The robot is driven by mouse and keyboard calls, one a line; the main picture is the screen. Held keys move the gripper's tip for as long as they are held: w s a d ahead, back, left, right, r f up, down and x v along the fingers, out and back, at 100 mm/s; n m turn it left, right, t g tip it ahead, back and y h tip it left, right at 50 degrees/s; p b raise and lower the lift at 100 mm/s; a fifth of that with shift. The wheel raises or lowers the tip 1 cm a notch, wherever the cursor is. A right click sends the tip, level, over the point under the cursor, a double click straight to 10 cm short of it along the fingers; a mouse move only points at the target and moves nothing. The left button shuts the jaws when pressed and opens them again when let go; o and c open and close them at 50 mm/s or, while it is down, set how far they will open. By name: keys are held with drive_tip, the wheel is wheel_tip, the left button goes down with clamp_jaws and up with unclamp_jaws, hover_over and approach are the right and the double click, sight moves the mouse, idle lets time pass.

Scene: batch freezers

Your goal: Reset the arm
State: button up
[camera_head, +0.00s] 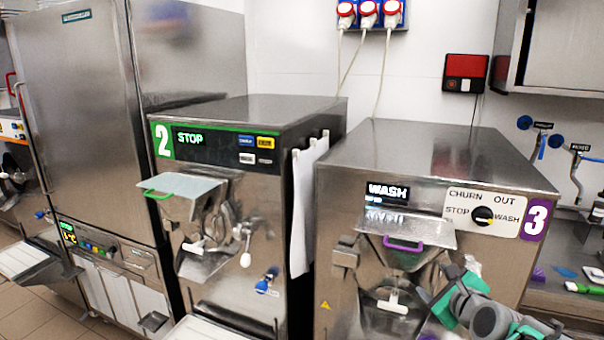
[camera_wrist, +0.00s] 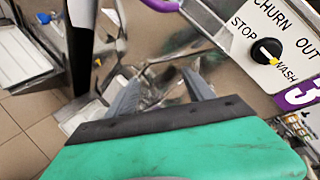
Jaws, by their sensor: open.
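My arm reaches in from the lower right of the head view, in front of batch freezer 3 (camera_head: 345,170). My gripper (camera_wrist: 160,85) shows in the wrist view with its two grey fingers apart and nothing between them. Its fingertips are hard to make out in the head view. The freezer's black knob (camera_head: 484,215) has its yellow mark pointing towards WASH, and the knob also shows in the wrist view (camera_wrist: 266,51). The freezer's display (camera_head: 388,190) reads WASH. I cannot tell whether my gripper touches the freezer front.
Batch freezer 2 (camera_head: 215,150), with its display reading STOP, stands to the left. A tall steel cabinet (camera_head: 85,120) is at the far left. A steel counter (camera_head: 570,275) with small tools lies at the right. Tiled floor (camera_wrist: 25,130) shows at the left of the wrist view.

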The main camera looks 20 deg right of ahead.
drive_tip(key=w+a+f+n+g+y, duration=0.2)
drive_tip(key=w+a+f+n, duration=0.15)
drive_tip(key=a+n, duration=0.5)
drive_tip(key=w+a+f+n+g+y, duration=0.2)
drive_tip(key=a+f+n+y, duration=0.3)
drive_tip(key=a, duration=0.7)
drive_tip(key=s+a+f+n+g+h, duration=0.1)
drive_tip(key=s+a+f+n+g, duration=0.15)
drive_tip(key=s+a+n, duration=0.5)
drive_tip(key=s+a+f+n+g+h, duration=0.15)
drive_tip(key=s+a+n+g, duration=0.3)
drive_tip(key=a+n, duration=0.55)
drive_tip(key=w+r+t, duration=0.1)
drive_tip(key=w+r+t+b, duration=0.1)
drive_tip(key=r, duration=0.1)
drive_tip(key=d+r+t, duration=0.1)
drive_tip(key=shift+w+r+n+y+b, duration=0.35)
drive_tip(key=shift+w+n+b, duration=0.05)
